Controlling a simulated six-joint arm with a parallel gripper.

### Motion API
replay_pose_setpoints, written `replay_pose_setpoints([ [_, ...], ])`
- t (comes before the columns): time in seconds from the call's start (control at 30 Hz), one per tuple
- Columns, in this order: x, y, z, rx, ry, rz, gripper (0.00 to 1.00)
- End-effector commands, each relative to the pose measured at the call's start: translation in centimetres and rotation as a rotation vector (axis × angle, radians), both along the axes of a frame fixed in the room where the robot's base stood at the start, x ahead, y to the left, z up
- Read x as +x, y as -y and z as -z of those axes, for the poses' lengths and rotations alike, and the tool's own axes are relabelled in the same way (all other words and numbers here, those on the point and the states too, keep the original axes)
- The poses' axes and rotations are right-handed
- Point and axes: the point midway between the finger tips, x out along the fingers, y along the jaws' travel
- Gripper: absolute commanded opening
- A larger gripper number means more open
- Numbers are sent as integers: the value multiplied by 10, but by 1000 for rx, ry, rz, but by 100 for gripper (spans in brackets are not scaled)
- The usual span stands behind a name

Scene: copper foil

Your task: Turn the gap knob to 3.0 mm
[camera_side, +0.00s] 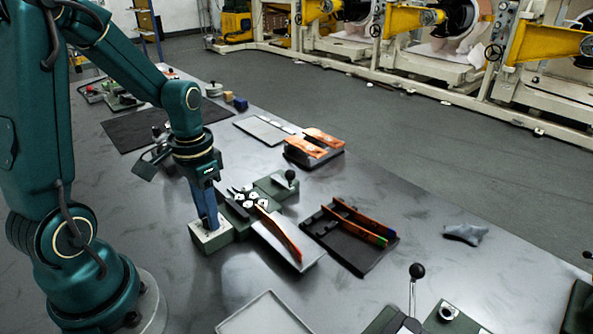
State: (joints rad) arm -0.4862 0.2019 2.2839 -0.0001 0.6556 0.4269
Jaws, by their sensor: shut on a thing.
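My gripper (208,222) points straight down at the near end of a small grey-green machine. Its blue fingers are shut on the gap knob, which sits on a pale-topped block (212,241); the fingers hide the knob, and no scale or setting can be read. Beside the block, the machine carries black and white round parts (249,199). An orange copper strip (285,238) stands on edge on a light plate at the machine's right side.
A black rack (345,246) with copper strips stands to the right. Another holder (314,148) with copper pieces is behind. An empty grey tray (263,315) lies in front; a grey cloth (466,233) lies far right.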

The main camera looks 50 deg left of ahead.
Motion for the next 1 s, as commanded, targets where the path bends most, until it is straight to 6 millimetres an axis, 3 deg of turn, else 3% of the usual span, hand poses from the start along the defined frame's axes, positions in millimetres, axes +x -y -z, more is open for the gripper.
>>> replay_pose_setpoints([
  [0.6,0,0,0,-1,0,567,0],
  [1.0,0,0,0,-1,0,792,0],
])
